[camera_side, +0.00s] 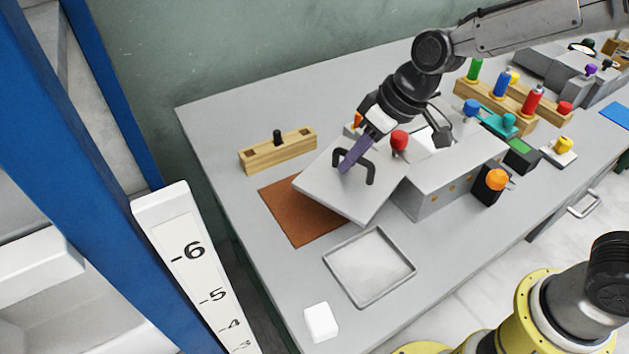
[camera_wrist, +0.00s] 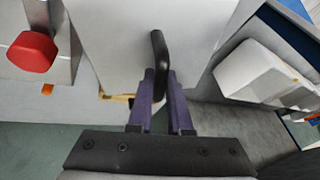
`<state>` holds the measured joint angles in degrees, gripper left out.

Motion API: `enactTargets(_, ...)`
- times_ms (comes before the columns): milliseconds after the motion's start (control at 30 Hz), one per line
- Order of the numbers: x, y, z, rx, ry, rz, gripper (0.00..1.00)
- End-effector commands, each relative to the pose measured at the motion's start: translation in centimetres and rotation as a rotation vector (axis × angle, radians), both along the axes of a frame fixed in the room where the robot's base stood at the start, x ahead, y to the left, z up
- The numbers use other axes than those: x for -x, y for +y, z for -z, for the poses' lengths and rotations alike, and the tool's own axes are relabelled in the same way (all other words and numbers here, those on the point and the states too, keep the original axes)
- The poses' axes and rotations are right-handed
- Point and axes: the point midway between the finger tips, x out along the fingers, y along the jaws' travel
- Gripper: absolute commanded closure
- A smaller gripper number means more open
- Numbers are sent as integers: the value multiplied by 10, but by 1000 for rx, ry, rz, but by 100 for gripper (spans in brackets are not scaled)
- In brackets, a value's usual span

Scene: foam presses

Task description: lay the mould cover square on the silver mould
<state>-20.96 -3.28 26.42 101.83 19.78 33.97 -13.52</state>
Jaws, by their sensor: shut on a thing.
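The mould cover (camera_side: 335,192) is a flat light grey square plate with a black bar handle (camera_side: 368,172). My gripper (camera_side: 347,163) has purple fingers and is shut on that handle. The cover hangs over the brown mat, turned at an angle to the mould. The silver mould (camera_side: 389,288) is a shallow square tray with a raised rim and a pale inside, in front of the cover and to its right. In the wrist view the fingers (camera_wrist: 160,85) pinch the handle, and the cover (camera_wrist: 115,25) fills the top middle. The mould does not show there.
A grey box (camera_side: 440,183) with a red knob (camera_side: 399,140) stands close to the cover's right. A brown mat (camera_side: 300,222) lies under the cover. A wooden block (camera_side: 275,152) is behind left.

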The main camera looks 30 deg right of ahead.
Motion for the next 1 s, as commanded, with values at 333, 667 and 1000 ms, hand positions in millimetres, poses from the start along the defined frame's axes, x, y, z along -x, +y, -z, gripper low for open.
enactTargets(333,-53,27,48,-2,-2,0,100)
enactTargets(667,-68,34,68,-2,-3,-1,100)
enactTargets(1000,-70,35,101,-3,-4,1,100)
